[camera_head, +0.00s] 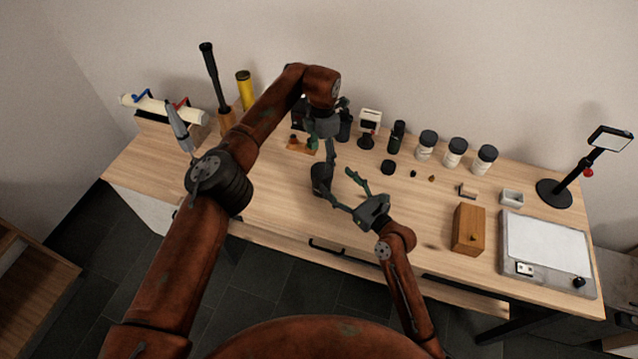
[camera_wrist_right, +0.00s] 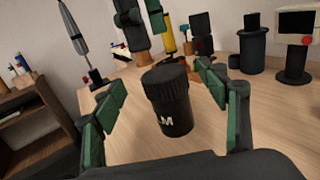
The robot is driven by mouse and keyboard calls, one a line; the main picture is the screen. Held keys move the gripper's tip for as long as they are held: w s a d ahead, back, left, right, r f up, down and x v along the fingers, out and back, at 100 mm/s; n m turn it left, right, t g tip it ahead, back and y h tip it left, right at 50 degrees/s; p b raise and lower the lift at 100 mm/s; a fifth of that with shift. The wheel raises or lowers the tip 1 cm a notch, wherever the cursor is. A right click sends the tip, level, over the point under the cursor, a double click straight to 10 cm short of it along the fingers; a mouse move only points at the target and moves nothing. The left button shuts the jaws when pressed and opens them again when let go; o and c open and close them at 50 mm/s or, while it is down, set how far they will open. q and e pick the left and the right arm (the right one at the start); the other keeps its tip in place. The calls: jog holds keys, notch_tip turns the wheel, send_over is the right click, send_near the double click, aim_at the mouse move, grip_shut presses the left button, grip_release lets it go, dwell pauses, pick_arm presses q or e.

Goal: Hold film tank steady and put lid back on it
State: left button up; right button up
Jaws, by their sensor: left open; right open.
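The film tank (camera_head: 321,180) is a dark cylinder standing upright on the table. The right wrist view shows it (camera_wrist_right: 172,112) with pale lettering on its side. A ribbed black lid (camera_wrist_right: 164,76) sits on its top there; I cannot tell whether it is fully seated. My right gripper (camera_head: 340,188) is open, with its fingers pointing at the tank from the right. In the wrist view the tank stands between and beyond the two green-padded fingers, apart from them. My left gripper (camera_head: 322,146) is open and empty, above and just behind the tank.
Black-lidded jars (camera_head: 455,152) stand along the back. A small black disc (camera_head: 388,167) lies right of the grippers. A wooden box (camera_head: 468,229), light panel (camera_head: 546,250) and lamp (camera_head: 555,192) stand at right. A yellow tube (camera_head: 245,90) stands back left.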

aim_at(323, 182)
jog(key=shift+f, duration=0.1)
notch_tip(323, 182, down, 8)
jog(key=shift+r, duration=0.1)
jog(key=x, duration=0.5)
jog(key=shift+w+a, duration=0.25)
jog(key=shift+w, duration=0.1)
jog(key=shift+x, duration=0.85)
jog(key=c, duration=1.8)
pick_arm(q)
jog(key=o, duration=0.6)
pick_arm(e)
grip_shut()
